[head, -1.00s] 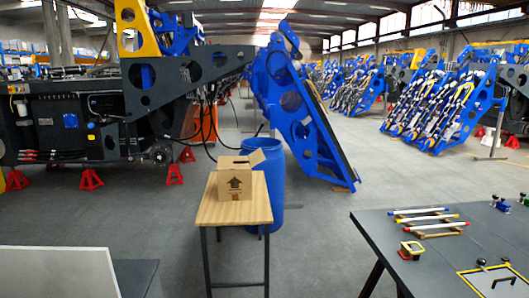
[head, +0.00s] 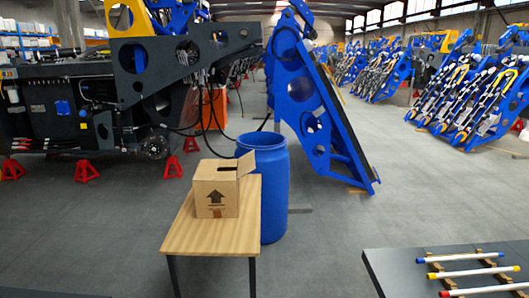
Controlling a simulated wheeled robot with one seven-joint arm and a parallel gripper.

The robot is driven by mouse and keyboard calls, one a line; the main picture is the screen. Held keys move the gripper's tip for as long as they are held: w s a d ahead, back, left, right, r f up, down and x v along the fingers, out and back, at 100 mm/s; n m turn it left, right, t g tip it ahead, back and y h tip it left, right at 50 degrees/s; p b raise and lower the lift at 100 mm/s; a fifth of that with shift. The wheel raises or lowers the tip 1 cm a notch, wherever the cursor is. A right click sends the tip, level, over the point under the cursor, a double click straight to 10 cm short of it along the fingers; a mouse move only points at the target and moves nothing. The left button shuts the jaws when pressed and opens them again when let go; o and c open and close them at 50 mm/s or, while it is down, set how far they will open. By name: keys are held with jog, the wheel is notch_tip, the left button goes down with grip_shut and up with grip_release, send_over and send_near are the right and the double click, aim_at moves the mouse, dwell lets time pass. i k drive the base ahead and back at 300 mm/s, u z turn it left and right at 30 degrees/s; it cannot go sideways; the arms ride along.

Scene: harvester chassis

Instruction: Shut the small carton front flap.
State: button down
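The small carton (head: 216,190) is a brown cardboard box with a dark arrow printed on its near face. It stands upright on a small wooden table (head: 209,238) in the head view. One flap (head: 250,162) sticks up and outward at its right side, and a dark opening or slot shows at the top. I cannot tell clearly which flap is the front one. My gripper is not in view.
A blue barrel (head: 272,185) stands close behind the table's right side. A dark table (head: 400,275) with coloured rods (head: 465,273) is at the lower right. A large blue frame (head: 320,110) leans behind the barrel. The grey floor between the tables is clear.

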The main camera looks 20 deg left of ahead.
aim_at(246, 163)
jog(key=i, duration=0.95)
jog(key=u, duration=1.95)
jog(key=i, duration=2)
jog(key=z, duration=1)
jog(key=i, duration=0.25)
jog(key=z, duration=0.15)
